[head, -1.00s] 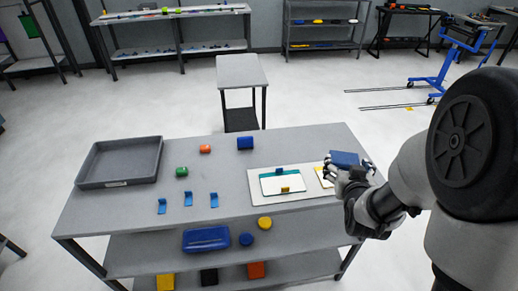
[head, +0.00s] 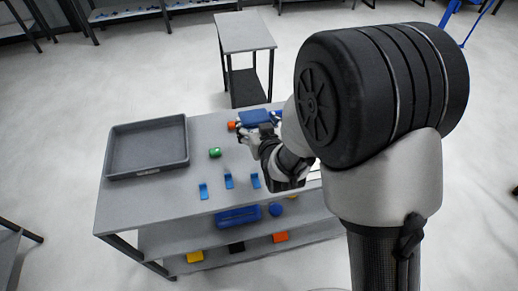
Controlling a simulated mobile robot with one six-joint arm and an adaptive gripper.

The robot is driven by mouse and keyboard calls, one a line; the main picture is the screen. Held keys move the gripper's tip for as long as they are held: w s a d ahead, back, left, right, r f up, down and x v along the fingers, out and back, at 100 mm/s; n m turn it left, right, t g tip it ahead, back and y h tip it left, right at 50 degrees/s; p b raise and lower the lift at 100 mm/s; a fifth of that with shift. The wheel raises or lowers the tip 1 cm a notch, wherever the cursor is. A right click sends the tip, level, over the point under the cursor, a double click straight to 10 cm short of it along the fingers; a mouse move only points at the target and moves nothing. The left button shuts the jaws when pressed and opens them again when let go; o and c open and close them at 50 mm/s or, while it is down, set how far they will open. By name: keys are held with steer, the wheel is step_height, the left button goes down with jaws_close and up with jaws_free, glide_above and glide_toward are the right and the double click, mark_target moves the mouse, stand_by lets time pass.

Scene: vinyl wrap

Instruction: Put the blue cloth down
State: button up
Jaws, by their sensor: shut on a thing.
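The blue cloth (head: 254,117) is a folded, flat blue piece near the back edge of the grey table (head: 140,205). My gripper (head: 257,128) is shut on it at its near side. The cloth appears to be held over the tabletop, but I cannot tell how high. My arm hides the right part of the table.
An orange-red item (head: 231,126) and a green item (head: 215,152) lie just left of my gripper. Another blue item (head: 278,114) is partly hidden at the right. Several small blue tools (head: 228,181) lie in front. A grey tray (head: 150,147) stands at left.

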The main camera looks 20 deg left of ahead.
mark_target(258, 168)
step_height(258, 168, down, 19)
steer(key=b, duration=0.4)
steer(key=shift+f, duration=0.15)
steer(key=shift+f+b, duration=0.15)
steer(key=shift+b, duration=0.2)
steer(key=o, duration=0.9)
steer(key=shift+r+p, duration=0.25)
steer(key=shift+p, duration=0.1)
steer(key=p+v, duration=0.1)
steer(key=v, duration=1.1)
